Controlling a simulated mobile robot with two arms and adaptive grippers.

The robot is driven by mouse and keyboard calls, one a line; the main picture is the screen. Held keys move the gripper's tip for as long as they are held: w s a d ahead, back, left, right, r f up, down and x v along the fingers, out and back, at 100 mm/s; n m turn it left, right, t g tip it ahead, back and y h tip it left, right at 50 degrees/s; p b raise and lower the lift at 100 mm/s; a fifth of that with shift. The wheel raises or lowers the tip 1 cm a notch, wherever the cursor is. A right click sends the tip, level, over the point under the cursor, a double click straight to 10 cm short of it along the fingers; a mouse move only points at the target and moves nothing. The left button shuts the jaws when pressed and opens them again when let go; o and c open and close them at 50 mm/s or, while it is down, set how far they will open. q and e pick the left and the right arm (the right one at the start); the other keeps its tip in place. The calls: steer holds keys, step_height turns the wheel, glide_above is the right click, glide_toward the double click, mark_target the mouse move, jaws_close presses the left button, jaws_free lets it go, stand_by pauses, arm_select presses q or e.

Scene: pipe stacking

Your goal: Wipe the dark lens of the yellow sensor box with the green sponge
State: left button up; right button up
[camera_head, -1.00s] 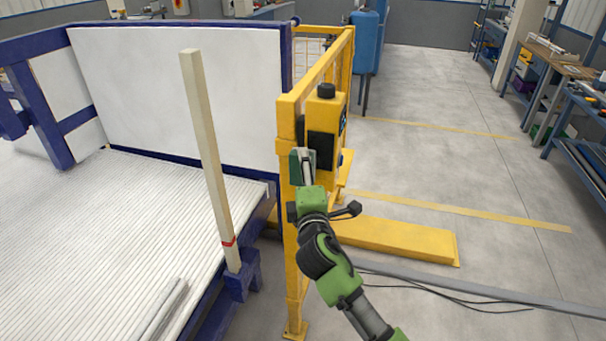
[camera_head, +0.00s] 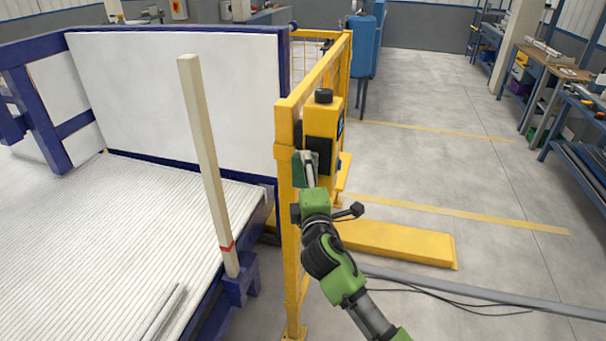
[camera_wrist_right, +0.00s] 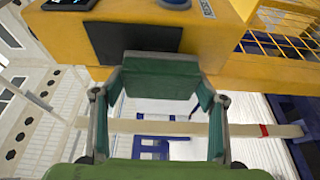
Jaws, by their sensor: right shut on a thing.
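The yellow sensor box (camera_head: 325,122) is on the yellow fence post and has a dark rectangular lens (camera_head: 321,146) on its near face. In the right wrist view, the box (camera_wrist_right: 222,35) fills the top and the lens (camera_wrist_right: 135,38) shows beyond the sponge. My right gripper (camera_head: 306,166) is shut on the dark green sponge (camera_wrist_right: 160,76), held between its two fingers. The sponge is at the lower left part of the lens in the head view and overlaps its lower edge in the wrist view. I cannot tell whether they touch. My left gripper is not in view.
The yellow fence post (camera_head: 290,240) stands close to the left of my right arm. A wooden post (camera_head: 207,165) with a red band rises beside the blue-framed pipe bed (camera_head: 90,240). The floor on the right (camera_head: 430,170) is open.

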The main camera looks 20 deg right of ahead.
mark_target(317, 169)
steer(key=shift+s+d+r+p, duration=0.1)
steer(key=shift+s+d+p, duration=0.2)
steer(key=shift+s+d, duration=0.3)
steer(key=shift+s+d+r+p, duration=0.1)
steer(key=shift+s+d+p, duration=0.25)
steer(key=shift+d, duration=0.4)
steer(key=shift+f, duration=0.1)
steer(key=shift+w+a+b, duration=0.3)
steer(key=shift+w+a, duration=0.3)
steer(key=shift+a, duration=0.2)
steer(key=shift+w+a+b, duration=0.3)
steer(key=shift+w+a, duration=0.3)
steer(key=shift+a, duration=0.15)
steer(key=shift+s+a+f, duration=0.1)
steer(key=shift+s+a, duration=0.5)
steer(key=shift+s, duration=0.05)
steer(key=shift+s+a+p, duration=0.15)
steer(key=shift+s+a, duration=0.4)
steer(key=shift+s, duration=0.3)
steer(key=shift+s+a+p, duration=0.15)
steer(key=shift+s+a, duration=0.4)
steer(key=shift+s, duration=0.3)
steer(key=shift+s, duration=0.15)
steer(key=shift+s+a, duration=0.85)
steer(key=shift+s, duration=0.3)
